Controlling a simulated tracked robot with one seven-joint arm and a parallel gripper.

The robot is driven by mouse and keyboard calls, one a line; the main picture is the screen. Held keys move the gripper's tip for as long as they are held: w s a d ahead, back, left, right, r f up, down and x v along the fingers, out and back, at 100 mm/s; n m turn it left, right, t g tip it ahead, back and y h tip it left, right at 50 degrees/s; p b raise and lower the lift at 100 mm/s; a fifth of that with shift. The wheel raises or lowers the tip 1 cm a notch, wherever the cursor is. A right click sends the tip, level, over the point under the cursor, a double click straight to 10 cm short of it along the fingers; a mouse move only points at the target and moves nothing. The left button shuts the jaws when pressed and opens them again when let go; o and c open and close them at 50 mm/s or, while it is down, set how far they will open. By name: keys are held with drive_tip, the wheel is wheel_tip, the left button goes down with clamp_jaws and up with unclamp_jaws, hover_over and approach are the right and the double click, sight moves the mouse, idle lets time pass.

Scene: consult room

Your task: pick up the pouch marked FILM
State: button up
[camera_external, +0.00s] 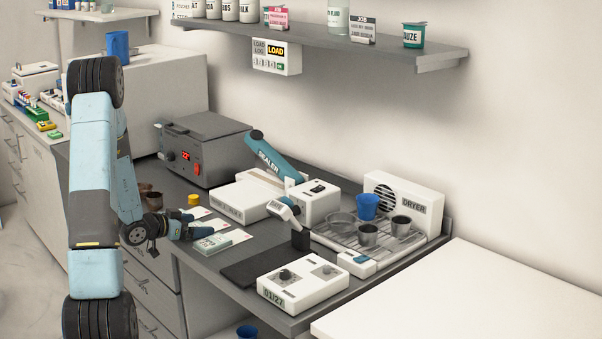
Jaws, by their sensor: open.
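Several flat white pouches lie in a row on the dark counter, among them a far one (198,212) and a nearer one (238,235). A thicker pale-green and white packet (212,244) lies at the near end of the row. The print on these is too small to read, so I cannot tell which is marked FILM. My gripper (208,231) is open, low over the row beside the packet, and partly covers a pouch. Whether it touches anything is unclear.
A yellow cap (194,200) and brown cups (150,197) stand behind the gripper. A white sealer (245,197), a dark mat (256,271) and a white device (302,281) lie to the right. A drying rack (385,243) holds cups. A shelf (330,43) hangs above.

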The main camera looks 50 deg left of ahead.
drive_tip(key=c, duration=1.1)
